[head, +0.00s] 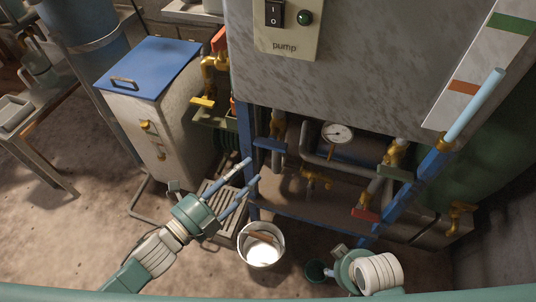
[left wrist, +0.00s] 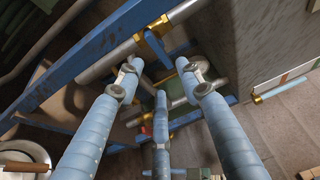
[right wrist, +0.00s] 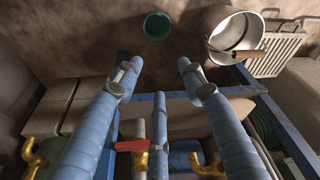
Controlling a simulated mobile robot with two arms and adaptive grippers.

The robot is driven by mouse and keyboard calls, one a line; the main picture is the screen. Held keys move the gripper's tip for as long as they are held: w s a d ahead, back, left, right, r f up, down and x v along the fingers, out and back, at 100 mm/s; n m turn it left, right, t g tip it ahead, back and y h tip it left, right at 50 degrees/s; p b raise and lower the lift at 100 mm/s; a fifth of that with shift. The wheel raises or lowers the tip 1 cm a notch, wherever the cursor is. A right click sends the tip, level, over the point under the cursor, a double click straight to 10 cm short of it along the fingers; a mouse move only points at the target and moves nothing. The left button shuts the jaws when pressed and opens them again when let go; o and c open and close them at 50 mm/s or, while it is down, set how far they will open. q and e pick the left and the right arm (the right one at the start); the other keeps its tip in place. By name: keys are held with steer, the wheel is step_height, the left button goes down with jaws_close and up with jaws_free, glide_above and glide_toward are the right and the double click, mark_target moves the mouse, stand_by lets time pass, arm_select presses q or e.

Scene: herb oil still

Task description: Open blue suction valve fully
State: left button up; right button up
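The blue valve handle (head: 269,144) sits on a pipe at the left of the frame under the grey tank. It lies crosswise to its pipe. In the left wrist view the blue handle (left wrist: 157,49) shows just beyond the fingertips, next to a brass fitting. My left gripper (head: 253,171) is open and empty, its fingers pointing at the handle from the lower left; I see no clear contact. It also shows in the left wrist view (left wrist: 160,68). My right gripper (right wrist: 157,66) is open and empty, low at the front; its fingers are mostly hidden in the head view.
A pressure gauge (head: 337,132), a green handle (head: 395,174) and a red handle (head: 365,215) are right of the blue one. A blue frame post (head: 250,190) stands close to my left fingers. A metal bucket (head: 261,258) and green cup (head: 315,270) stand on the floor.

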mark_target(270, 144)
arm_select(q)
steer(key=x, duration=0.9)
steer(key=shift+w+b, duration=0.3)
steer(key=shift+b, duration=0.1)
arm_select(e)
step_height(270, 144, up, 3)
steer(key=shift+r, duration=0.15)
arm_select(q)
jaws_close()
arm_select(e)
steer(key=shift+s, duration=0.1)
